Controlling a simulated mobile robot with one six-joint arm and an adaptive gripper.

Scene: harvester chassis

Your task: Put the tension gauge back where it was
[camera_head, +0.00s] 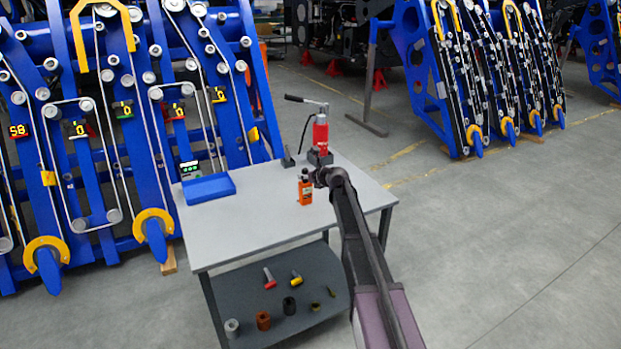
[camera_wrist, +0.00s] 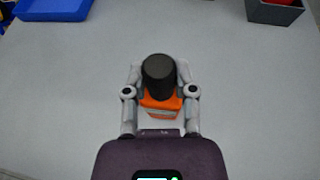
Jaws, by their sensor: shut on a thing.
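My gripper (camera_wrist: 160,84) is shut on an orange device with a black round top (camera_wrist: 158,105), one finger on each side of it. A small device with a green display (camera_head: 189,168) shows at the back left, by the blue tray (camera_head: 208,188).
A red hydraulic pump (camera_head: 320,135) stands in a dark grey bin at the table's back right. Tools and several bushings lie on the lower shelf (camera_head: 290,318). Blue belt frames (camera_head: 120,110) with small displays stand behind the table. The table's middle is clear.

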